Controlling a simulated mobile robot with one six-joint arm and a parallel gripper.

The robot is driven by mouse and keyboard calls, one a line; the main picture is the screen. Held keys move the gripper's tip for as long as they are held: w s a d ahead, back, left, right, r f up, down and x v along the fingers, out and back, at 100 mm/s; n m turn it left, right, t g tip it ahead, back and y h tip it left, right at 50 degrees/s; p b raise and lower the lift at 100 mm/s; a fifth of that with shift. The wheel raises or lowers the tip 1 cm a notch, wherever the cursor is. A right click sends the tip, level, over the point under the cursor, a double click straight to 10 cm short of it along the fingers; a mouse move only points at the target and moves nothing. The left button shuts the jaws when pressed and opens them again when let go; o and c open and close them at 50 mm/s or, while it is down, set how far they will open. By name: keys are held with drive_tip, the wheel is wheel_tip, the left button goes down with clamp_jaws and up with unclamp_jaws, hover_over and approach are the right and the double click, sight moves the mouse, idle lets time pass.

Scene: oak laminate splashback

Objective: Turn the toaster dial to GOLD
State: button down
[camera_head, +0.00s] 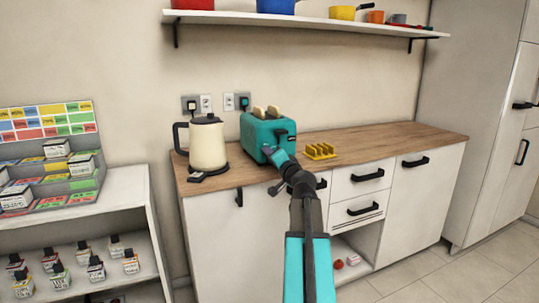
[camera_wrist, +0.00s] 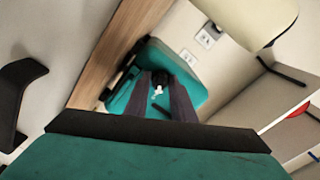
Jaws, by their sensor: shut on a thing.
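The teal toaster (camera_head: 256,130) stands on the wooden counter with two slices of bread (camera_head: 273,111) sticking out of its top. My gripper (camera_head: 282,160) reaches its near end face. In the wrist view the toaster (camera_wrist: 190,75) lies ahead, and the two dark fingers of my gripper (camera_wrist: 160,82) are shut on the small dark dial (camera_wrist: 160,76). A white mark shows at the dial between the fingers. The fingers partly hide the dial, and no GOLD label or dial setting can be read.
A cream kettle (camera_head: 207,144) stands on the counter left of the toaster, close by. A yellow rack (camera_head: 320,151) is to its right. Bare counter (camera_head: 400,142) lies farther right. A shelf (camera_head: 310,24) with pots hangs above.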

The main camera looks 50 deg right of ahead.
idle(0.4)
drive_tip(key=c, duration=1.5)
unclamp_jaws()
drive_tip(key=shift+s, duration=0.1)
drive_tip(key=b+v, duration=0.3)
drive_tip(key=v, duration=0.8)
drive_tip(key=shift+s+f, duration=0.15)
drive_tip(key=shift+s, duration=0.05)
drive_tip(key=shift+s+a, duration=0.1)
drive_tip(key=shift+s, duration=0.05)
